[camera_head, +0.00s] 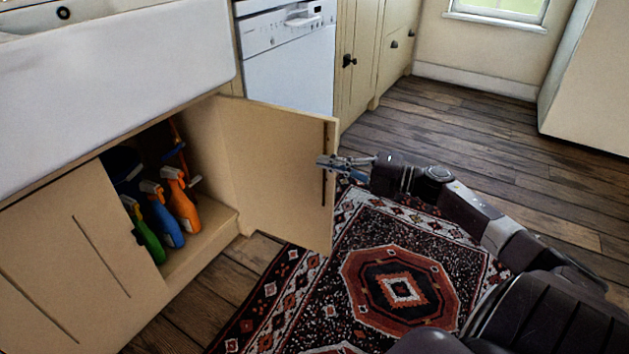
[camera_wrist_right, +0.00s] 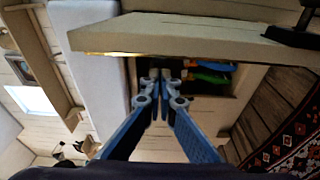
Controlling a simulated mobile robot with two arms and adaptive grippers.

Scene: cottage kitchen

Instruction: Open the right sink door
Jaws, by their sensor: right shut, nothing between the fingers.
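The right sink door (camera_head: 275,165) is a cream panel under the white sink (camera_head: 110,80). It stands swung well out from the cabinet, with its inner face in view. In the right wrist view the door (camera_wrist_right: 180,35) crosses the top, with a dark knob (camera_wrist_right: 292,37) at the upper right. My right gripper (camera_head: 322,162) is shut and empty. Its fingertips overlap the door's free edge in the head view; whether they touch it I cannot tell. The fingers (camera_wrist_right: 160,75) point toward the cabinet opening in the wrist view. My left gripper is not in view.
Green (camera_head: 145,236), blue (camera_head: 163,217) and orange (camera_head: 182,203) spray bottles stand inside the cabinet. The left sink door (camera_head: 75,260) is shut. A white dishwasher (camera_head: 290,60) stands behind the open door. A patterned rug (camera_head: 385,235) covers the floor in front.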

